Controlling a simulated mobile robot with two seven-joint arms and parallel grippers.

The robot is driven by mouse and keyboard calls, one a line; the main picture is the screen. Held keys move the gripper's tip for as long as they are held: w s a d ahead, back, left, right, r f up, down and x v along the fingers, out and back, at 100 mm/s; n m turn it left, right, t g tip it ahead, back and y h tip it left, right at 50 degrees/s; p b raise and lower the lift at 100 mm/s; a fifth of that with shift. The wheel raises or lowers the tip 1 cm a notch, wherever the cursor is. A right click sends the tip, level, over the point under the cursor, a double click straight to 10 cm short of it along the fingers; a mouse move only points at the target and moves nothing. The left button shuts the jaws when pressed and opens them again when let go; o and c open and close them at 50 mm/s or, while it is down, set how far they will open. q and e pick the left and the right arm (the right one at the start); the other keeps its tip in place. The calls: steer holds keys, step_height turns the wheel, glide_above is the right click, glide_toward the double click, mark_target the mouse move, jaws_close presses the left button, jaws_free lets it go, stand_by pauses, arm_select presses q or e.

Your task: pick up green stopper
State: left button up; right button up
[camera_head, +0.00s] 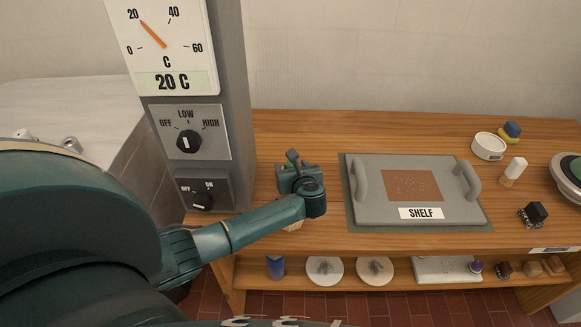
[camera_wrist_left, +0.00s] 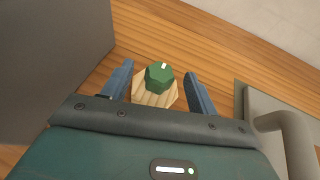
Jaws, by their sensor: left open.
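The green stopper (camera_wrist_left: 158,76) shows in the left wrist view as a dark green faceted piece with a small white mark. It sits on a pale wooden piece (camera_wrist_left: 166,97) on the wooden table. My left gripper (camera_wrist_left: 160,82) is open, with one blue finger on each side of the stopper and gaps between. In the head view my left gripper (camera_head: 297,178) is over the table between the grey post and the tray, and it mostly hides the stopper. My right gripper is not in view.
A grey post (camera_head: 228,80) with dials stands close left of the gripper. The grey tray (camera_head: 354,212) labelled SHELF lies to the right. A white bowl (camera_head: 488,147), a white-topped peg (camera_head: 514,170) and a black block (camera_head: 533,213) stand further right. White discs lie on the lower shelf.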

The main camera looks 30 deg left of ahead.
arm_select(q)
steer(key=shift+x, duration=1.15)
steer(key=shift+c, duration=0.5)
steer(key=c, duration=1)
steer(key=shift+o, duration=0.2)
